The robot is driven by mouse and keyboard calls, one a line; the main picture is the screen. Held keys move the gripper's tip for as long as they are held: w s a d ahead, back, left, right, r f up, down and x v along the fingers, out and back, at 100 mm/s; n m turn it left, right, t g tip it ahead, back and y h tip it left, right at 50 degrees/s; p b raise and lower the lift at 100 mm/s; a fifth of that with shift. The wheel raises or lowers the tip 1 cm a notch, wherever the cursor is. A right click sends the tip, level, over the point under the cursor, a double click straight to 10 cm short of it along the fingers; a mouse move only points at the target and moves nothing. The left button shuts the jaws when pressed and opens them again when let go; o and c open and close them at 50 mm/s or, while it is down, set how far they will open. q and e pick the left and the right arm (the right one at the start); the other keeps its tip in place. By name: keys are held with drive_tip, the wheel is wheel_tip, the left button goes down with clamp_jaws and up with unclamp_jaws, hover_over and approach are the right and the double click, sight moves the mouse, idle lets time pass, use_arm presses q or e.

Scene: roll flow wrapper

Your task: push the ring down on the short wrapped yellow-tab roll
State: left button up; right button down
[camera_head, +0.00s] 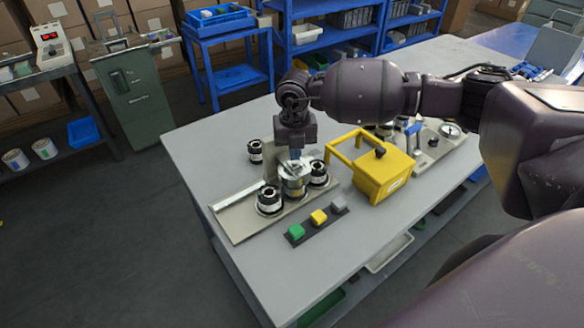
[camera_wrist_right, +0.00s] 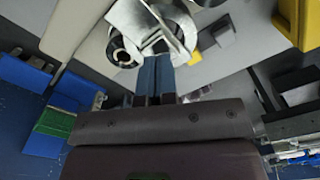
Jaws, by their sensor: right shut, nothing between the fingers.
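My right gripper (camera_head: 295,156) points down over a silver metal ring-like piece (camera_head: 293,184) at the middle of the beige base plate (camera_head: 236,222). In the right wrist view its blue fingertips (camera_wrist_right: 155,72) are together and empty, close to the lower edge of the silver piece (camera_wrist_right: 128,18); I cannot tell whether they touch it. No yellow tab can be made out on any roll. My left gripper is not in view.
A strip with green (camera_head: 296,232), yellow (camera_head: 318,216) and grey (camera_head: 338,204) buttons lies in front of the plate. A yellow box with a handle (camera_head: 381,175) stands to the right, with a gauge device (camera_head: 450,131) behind it. The table's front left is clear.

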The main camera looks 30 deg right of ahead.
drive_tip(key=shift+f+b, duration=0.4)
drive_tip(key=shift+f, duration=0.75)
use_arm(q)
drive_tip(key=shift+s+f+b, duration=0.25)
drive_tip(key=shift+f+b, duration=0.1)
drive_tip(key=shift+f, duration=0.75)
use_arm(e)
drive_tip(key=shift+f, duration=0.95)
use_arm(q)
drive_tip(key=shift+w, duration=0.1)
use_arm(e)
drive_tip(key=shift+r, duration=0.4)
drive_tip(key=shift+r+p, duration=0.8)
drive_tip(key=shift+r, duration=0.15)
drive_tip(key=shift+r+p, duration=0.7)
drive_tip(key=shift+r, duration=0.5)
drive_tip(key=shift+r+p, duration=1.05)
drive_tip(key=shift+r, duration=0.7)
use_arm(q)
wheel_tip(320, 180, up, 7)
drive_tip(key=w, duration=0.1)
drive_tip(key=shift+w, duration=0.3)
